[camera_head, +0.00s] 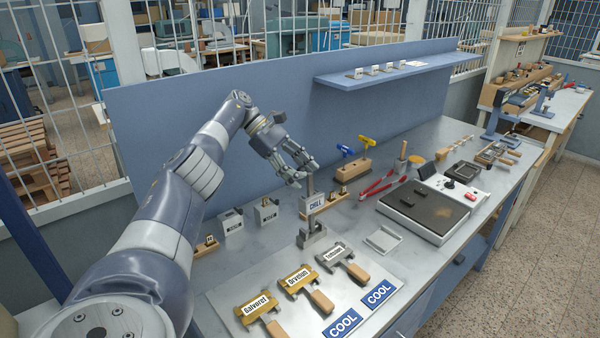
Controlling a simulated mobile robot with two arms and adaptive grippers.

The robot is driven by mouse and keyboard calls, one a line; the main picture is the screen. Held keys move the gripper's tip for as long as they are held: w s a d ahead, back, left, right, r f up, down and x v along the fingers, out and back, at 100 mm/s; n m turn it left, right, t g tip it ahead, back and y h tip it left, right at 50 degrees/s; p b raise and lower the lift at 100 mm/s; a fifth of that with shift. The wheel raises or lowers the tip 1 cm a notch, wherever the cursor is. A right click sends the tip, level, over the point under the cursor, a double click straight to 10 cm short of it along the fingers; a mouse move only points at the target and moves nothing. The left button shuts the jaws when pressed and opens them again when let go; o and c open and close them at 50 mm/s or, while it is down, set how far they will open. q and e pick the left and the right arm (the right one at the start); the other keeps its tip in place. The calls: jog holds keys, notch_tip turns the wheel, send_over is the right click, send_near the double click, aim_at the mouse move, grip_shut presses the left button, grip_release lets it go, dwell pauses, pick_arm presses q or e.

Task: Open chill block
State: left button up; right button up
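The chill block (312,203) stands on the bench in the middle of the view, a small grey metal device with a white "CHILL" label. A grey upright piece (310,184) rises from it like a handle. My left gripper (306,174) is at the top of this upright piece, its fingers pointing down to the right and parted. I cannot tell whether they touch or hold it. The block's base (312,237) sits flat on the bench. My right gripper is not in view.
Labelled stamping tools with wooden handles (324,301) lie on a pale mat in front, near blue "COOL" labels (342,323). Small grey blocks (231,222) stand to the left. A dark hot plate (428,210) and blue and yellow-handled tools (368,143) are to the right.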

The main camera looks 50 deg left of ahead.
pick_arm(q)
notch_tip(320, 180, up, 10)
jog(key=shift+f, duration=0.1)
dwell(0.4)
jog(key=shift+s, duration=0.1)
dwell(0.4)
